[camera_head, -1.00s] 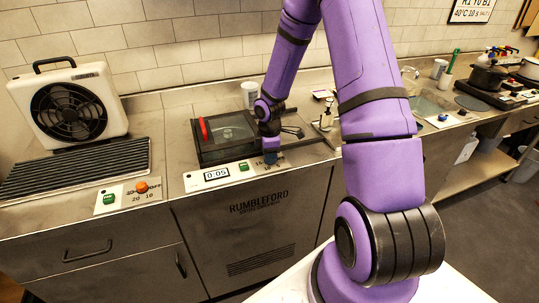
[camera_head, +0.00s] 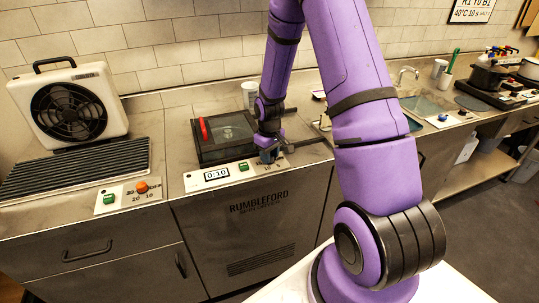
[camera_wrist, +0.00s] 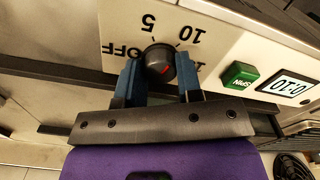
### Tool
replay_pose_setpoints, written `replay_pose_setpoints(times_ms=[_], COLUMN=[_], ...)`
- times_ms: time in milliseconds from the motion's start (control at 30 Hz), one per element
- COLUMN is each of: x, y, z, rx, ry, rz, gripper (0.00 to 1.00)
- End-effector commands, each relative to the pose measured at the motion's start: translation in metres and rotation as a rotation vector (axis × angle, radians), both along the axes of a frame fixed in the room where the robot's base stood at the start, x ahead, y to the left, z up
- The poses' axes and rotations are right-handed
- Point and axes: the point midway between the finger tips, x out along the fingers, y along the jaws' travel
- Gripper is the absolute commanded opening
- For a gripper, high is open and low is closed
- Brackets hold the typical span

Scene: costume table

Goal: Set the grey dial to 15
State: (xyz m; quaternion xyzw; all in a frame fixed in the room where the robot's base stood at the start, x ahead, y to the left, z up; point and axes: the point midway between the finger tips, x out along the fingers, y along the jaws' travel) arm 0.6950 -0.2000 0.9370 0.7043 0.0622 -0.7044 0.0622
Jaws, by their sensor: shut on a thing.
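In the wrist view the dark grey dial (camera_wrist: 158,62) with a red mark sits on the white panel, between my gripper's two blue fingers. My gripper (camera_wrist: 159,80) is shut on the dial. The numbers 5 and 10 and the word OFF stand around it, upside down in this view; a further label is partly hidden by the right finger. The exact heading of the pointer is hard to tell. In the head view my gripper (camera_head: 268,156) covers the dial. The display (camera_head: 216,174) reads 0:10; it also shows in the wrist view (camera_wrist: 286,87).
A green button (camera_wrist: 239,74) sits between the dial and the display. A dark-framed glass-topped unit (camera_head: 222,149) with a red handle (camera_head: 203,128) lies behind the panel. At left are a fan (camera_head: 73,107), a slatted grill (camera_head: 80,168) and another panel with an orange knob (camera_head: 142,187).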

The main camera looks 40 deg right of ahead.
Motion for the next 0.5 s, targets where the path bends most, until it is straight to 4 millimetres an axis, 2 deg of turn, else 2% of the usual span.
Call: replay_pose_setpoints(times_ms=[500], x=[0.0013], y=[0.0006], z=[0.0005], rx=[-0.001], ry=[-0.003], rz=[-0.487], gripper=[0.09])
